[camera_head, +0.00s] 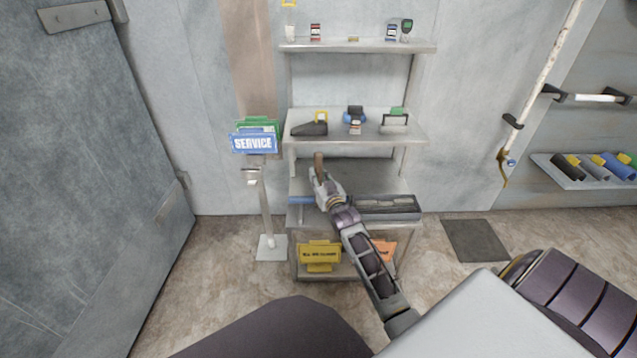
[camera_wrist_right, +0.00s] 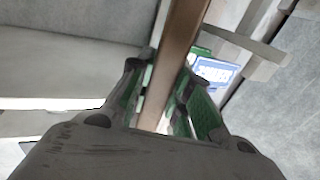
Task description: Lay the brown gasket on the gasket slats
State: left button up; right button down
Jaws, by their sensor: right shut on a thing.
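The brown gasket (camera_head: 319,162) shows as a short upright brown piece above my right gripper (camera_head: 323,184) in the head view. In the right wrist view the gasket (camera_wrist_right: 183,40) is a long brown strip running between the two fingers of the right gripper (camera_wrist_right: 160,95), which is shut on it. The gripper is in front of the lower part of the shelf rack. A dark, long tray with slots (camera_head: 388,207), which may be the gasket slats, lies on a lower shelf to the right of the gripper. My left gripper is not in view.
The shelf rack (camera_head: 360,47) holds small devices on its upper shelves. A blue SERVICE sign (camera_head: 254,143) on a stand is left of it. A yellow sign (camera_head: 320,255) sits low down. A wall shelf (camera_head: 563,176) with rolls is at right. Floor is free at left.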

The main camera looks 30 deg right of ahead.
jog(key=shift+f, duration=0.6)
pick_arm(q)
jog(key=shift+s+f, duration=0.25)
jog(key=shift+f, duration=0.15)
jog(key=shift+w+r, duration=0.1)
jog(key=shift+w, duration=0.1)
pick_arm(e)
jog(key=shift+f, duration=0.3)
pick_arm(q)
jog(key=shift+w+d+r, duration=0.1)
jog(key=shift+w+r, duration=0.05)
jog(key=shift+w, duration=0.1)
pick_arm(e)
jog(key=shift+f, duration=0.3)
jog(key=c, duration=1.5)
grip_release()
jog(key=shift+o, duration=0.9)
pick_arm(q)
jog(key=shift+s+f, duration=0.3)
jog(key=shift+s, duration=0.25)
